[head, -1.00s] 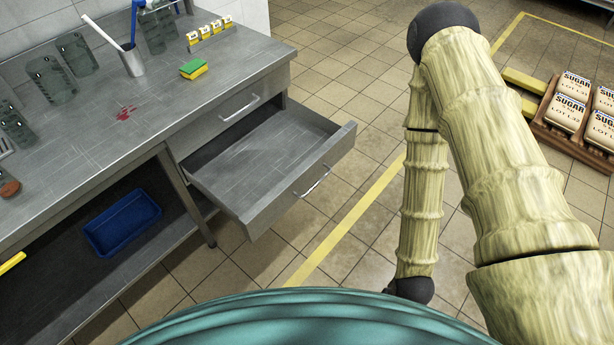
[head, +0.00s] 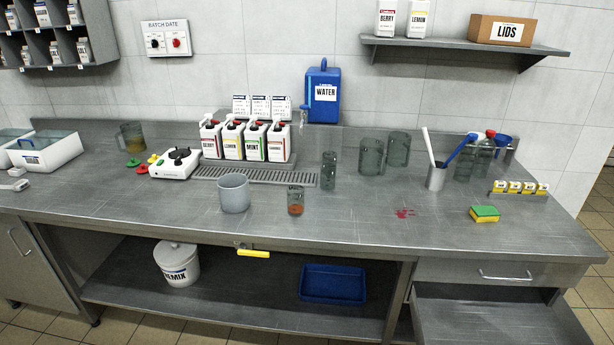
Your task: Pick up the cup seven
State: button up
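No cup in the head view shows a readable seven, so I cannot tell which one is cup seven. A small glass (head: 296,203) with orange-brown liquid at its bottom stands near the counter's front edge. A grey mug (head: 234,194) stands to its left. A tall empty dark glass (head: 328,171) stands behind and right of it. Two dark clear jugs (head: 371,157) stand further back. Another jug (head: 132,136) with amber contents is at the back left. Dark clear vessels (head: 464,160) stand at the right. My gripper is out of view.
A sponge (head: 485,214) and a utensil holder (head: 437,178) stand right. The drawer (head: 495,325) is open below. Labelled bottles (head: 233,141) line the back.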

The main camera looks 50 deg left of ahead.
aim_at(296, 200)
jog(key=u, duration=2.15)
jog(key=k, duration=0.95)
jog(key=u, duration=1.4)
jog(key=i, duration=1.25)
jog(key=z, duration=1.2)
jog(key=i, duration=0.8)
jog(key=z, duration=0.85)
